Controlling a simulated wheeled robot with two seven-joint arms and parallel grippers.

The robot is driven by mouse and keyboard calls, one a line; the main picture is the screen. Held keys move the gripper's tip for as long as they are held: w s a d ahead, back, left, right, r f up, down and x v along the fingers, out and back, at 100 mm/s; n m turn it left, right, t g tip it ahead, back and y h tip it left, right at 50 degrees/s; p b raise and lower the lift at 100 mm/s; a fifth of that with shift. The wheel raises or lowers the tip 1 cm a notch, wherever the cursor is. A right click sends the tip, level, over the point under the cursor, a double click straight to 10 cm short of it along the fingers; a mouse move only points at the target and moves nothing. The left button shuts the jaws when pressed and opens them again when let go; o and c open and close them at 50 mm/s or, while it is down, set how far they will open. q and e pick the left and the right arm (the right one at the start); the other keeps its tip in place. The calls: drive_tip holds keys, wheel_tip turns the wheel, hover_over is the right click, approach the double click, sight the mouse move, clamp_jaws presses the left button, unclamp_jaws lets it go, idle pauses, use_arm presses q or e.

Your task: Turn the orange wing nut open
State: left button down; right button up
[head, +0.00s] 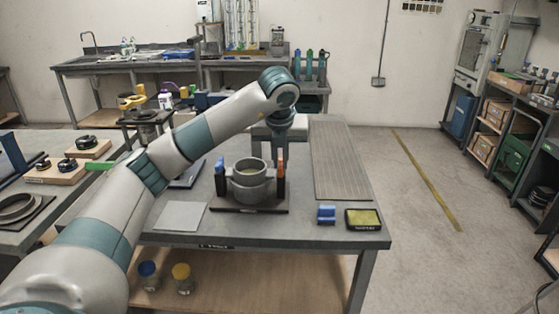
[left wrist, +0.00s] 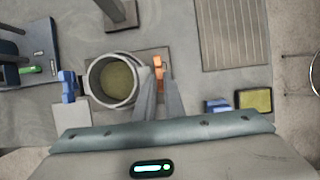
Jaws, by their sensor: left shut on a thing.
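The orange wing nut (head: 280,161) stands upright on the right side of a round grey pot (head: 249,186). A blue one (head: 220,168) stands on the pot's left side. In the left wrist view the orange wing nut (left wrist: 158,66) shows at the tips of my left gripper (left wrist: 158,82), whose fingers are close together on it. The pot (left wrist: 113,82) is just left of the fingers, with dull yellow-green inside. In the head view my left arm reaches over the table and its wrist points down behind the pot; the fingers are hard to make out. My right gripper is not in view.
A blue block (head: 326,214) and a yellow-topped dark box (head: 363,219) lie at the table's front right. A ribbed grey panel (head: 338,165) covers the right side. A flat grey plate (head: 181,216) lies front left. A post (left wrist: 119,14) stands behind the pot.

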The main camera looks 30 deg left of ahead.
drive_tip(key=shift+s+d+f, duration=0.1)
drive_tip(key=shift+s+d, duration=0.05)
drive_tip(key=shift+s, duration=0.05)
use_arm(q)
drive_tip(key=c, duration=1.8)
unclamp_jaws()
drive_tip(key=shift+c, duration=0.2)
drive_tip(key=shift+r, duration=0.1)
